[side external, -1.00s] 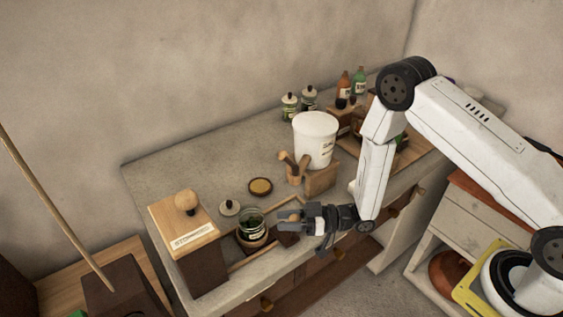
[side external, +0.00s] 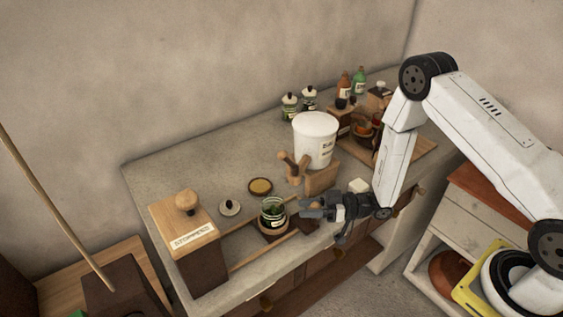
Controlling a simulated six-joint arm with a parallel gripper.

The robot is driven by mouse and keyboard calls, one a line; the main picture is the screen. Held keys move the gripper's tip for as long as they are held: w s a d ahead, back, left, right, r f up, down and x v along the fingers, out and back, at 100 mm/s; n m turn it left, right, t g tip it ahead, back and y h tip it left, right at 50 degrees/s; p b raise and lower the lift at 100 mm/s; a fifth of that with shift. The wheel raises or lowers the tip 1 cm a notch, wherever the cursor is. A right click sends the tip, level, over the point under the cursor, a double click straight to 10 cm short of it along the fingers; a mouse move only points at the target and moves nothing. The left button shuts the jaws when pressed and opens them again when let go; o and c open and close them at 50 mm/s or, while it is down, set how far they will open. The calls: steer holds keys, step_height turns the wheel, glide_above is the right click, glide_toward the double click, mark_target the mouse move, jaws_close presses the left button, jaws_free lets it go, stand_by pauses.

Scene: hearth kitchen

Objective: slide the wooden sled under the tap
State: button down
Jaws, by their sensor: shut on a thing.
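The wooden sled (side external: 274,235) sits between two light wooden rails (side external: 248,260) on the counter. A glass jar with green contents (side external: 272,213) stands upright on it. The wooden tap (side external: 295,166) juts from the front of a white tub (side external: 316,138), above and to the right of the jar in the picture; the jar is not directly below it. My gripper (side external: 306,210) is low at the right end of the sled, shut on it. The fingers hide the exact spot they hold.
A box with a knob and label (side external: 187,232) stands at the rails' left end. A loose lid (side external: 230,207) and small dish (side external: 260,186) lie behind the rails. Jars and bottles (side external: 345,84) stand at the back. A pale block (side external: 358,186) sits behind my gripper.

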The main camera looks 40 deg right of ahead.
steer(key=d, duration=0.7)
steer(key=shift+d, duration=0.1)
steer(key=shift+c, duration=1.5)
jaws_free()
steer(key=shift+s, duration=0.1)
steer(key=shift+v, duration=3.85)
